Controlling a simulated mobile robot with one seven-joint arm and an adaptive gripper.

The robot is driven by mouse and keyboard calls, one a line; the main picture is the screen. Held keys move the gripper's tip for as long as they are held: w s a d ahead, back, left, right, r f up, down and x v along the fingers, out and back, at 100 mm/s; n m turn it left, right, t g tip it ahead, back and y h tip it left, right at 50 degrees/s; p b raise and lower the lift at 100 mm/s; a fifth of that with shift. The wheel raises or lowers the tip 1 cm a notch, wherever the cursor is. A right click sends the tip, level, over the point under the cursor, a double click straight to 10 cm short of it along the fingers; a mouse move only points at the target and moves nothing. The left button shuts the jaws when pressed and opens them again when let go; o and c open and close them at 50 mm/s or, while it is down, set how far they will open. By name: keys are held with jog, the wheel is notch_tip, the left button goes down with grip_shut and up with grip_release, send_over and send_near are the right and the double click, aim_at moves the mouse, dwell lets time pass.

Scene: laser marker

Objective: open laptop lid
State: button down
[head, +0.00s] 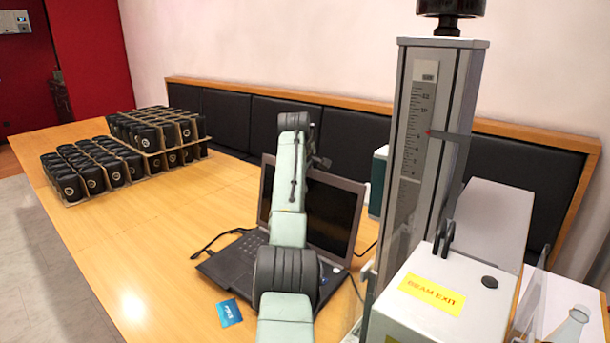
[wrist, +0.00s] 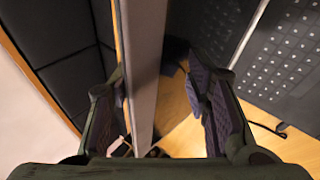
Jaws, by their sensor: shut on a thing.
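The black laptop stands on the wooden table in the head view, its keyboard base (head: 232,262) flat and its lid (head: 335,215) raised steeply with the dark screen showing. My arm crosses in front of the laptop and hides part of the screen and keyboard. My gripper (head: 318,160) is at the lid's top edge, mostly hidden behind my arm. In the wrist view my gripper (wrist: 155,80) has a finger on each side of the lid (wrist: 146,50), seen edge-on as a grey strip, and is shut on it. The keyboard (wrist: 285,60) shows at the right.
A laser machine with a tall column (head: 408,150) and white box (head: 425,305) stands close on the right. A blue card (head: 229,312) lies before the laptop. Trays of black items (head: 150,150) sit at the back left. The table's left middle (head: 150,250) is clear.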

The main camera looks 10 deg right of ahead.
jog(key=c, duration=1.5)
grip_release()
jog(key=shift+w+a+f, duration=0.1)
jog(key=shift+a+f, duration=0.3)
jog(key=shift+f, duration=0.15)
jog(key=shift+w+a+f, duration=0.1)
jog(key=shift+a+f, duration=0.25)
jog(key=shift+f, duration=0.2)
jog(key=shift+w+a+f, duration=0.15)
jog(key=shift+f, duration=0.05)
jog(key=shift+c, duration=0.5)
jog(key=shift+r, duration=0.1)
jog(key=shift+c, duration=0.5)
jog(key=shift+r, duration=0.1)
jog(key=shift+d+r, duration=0.15)
jog(key=shift+d, duration=0.05)
jog(key=shift+c, duration=0.3)
jog(key=shift+s+r, duration=0.35)
jog(key=shift+r, duration=0.15)
jog(key=v, duration=1.1)
jog(key=shift+a+r, duration=0.1)
jog(key=shift+a, duration=0.05)
